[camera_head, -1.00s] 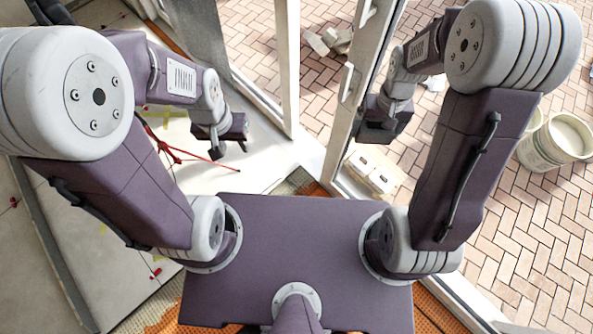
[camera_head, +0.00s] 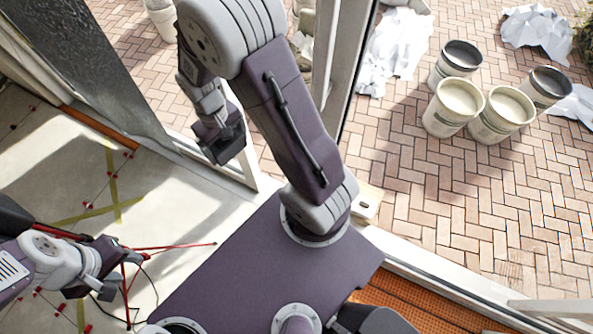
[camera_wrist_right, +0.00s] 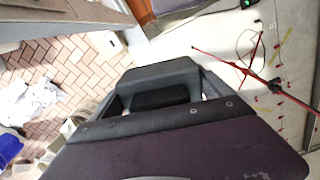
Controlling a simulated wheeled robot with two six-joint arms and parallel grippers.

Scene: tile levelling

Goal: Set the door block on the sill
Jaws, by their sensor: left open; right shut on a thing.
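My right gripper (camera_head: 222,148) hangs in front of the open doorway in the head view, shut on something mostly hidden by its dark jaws. In the right wrist view a black block (camera_wrist_right: 160,97) shows between the jaws; it looks like the door block, though its shape is unclear. It is held in the air, apart from the sill. The pale sill (camera_head: 425,272) runs diagonally along the doorway, past my base. My left gripper (camera_head: 112,262) is open, low over the tiled floor at the left, beside red rods.
A pale wooden piece (camera_head: 367,203) lies at the sill by my right shoulder. Buckets (camera_head: 453,107) and crumpled white sheeting (camera_head: 398,45) stand outside on brick paving. Red rods (camera_head: 165,246) and a dark cable stand by my left gripper. The white door frame (camera_head: 328,75) rises behind my right arm.

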